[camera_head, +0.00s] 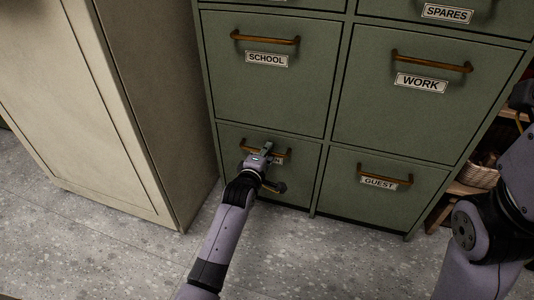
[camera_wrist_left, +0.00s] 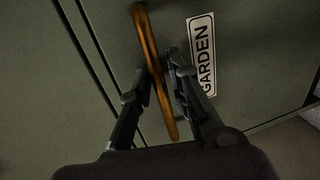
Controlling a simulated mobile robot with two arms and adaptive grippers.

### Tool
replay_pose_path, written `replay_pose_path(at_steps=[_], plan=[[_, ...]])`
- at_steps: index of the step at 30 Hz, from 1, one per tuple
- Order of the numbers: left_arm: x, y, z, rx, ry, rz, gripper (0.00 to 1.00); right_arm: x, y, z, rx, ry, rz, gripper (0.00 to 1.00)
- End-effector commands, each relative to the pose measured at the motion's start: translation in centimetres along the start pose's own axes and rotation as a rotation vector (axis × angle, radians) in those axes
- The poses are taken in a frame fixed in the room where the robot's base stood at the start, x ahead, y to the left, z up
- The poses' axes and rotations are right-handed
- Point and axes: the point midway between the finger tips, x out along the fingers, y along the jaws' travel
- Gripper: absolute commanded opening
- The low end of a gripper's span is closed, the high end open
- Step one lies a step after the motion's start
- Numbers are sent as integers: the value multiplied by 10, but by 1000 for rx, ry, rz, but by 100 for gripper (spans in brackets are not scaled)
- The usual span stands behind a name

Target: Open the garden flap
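The garden flap (camera_head: 305,180) is the green lower-left front of the cabinet and looks closed. Its brass bar handle (camera_head: 247,146) is partly covered by my left gripper in the head view. In the left wrist view the handle (camera_wrist_left: 150,45) runs between the two fingers, beside the white GARDEN label (camera_wrist_left: 201,50). My left gripper (camera_head: 268,150) is at the handle, one finger on each side; in the left wrist view (camera_wrist_left: 160,85) gaps show between fingers and bar, so it is open around it. My right arm shows at the right edge; its gripper is not visible.
Flaps labelled SCHOOL (camera_head: 265,90), WORK (camera_head: 425,115) and GUEST (camera_head: 395,200) surround it, each with a brass handle. A beige cabinet (camera_head: 120,120) stands close on the left. A wicker basket (camera_head: 478,176) sits on a shelf at right. The speckled floor (camera_head: 330,260) in front is clear.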

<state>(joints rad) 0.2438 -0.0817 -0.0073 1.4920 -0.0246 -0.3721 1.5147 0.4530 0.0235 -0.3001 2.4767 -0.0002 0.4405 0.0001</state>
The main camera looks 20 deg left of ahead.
Motion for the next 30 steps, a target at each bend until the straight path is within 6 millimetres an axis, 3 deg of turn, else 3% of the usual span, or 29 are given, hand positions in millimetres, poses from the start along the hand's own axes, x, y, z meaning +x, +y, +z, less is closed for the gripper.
replay_pose_path(at_steps=[9, 30], plan=[[0, 0, 0, 0, 0, 0, 0, 0, 0, 0, 0, 0, 0, 46], [-1, -1, 0, 0, 0, 0, 0, 0, 0, 0, 0, 1, 0, 46]])
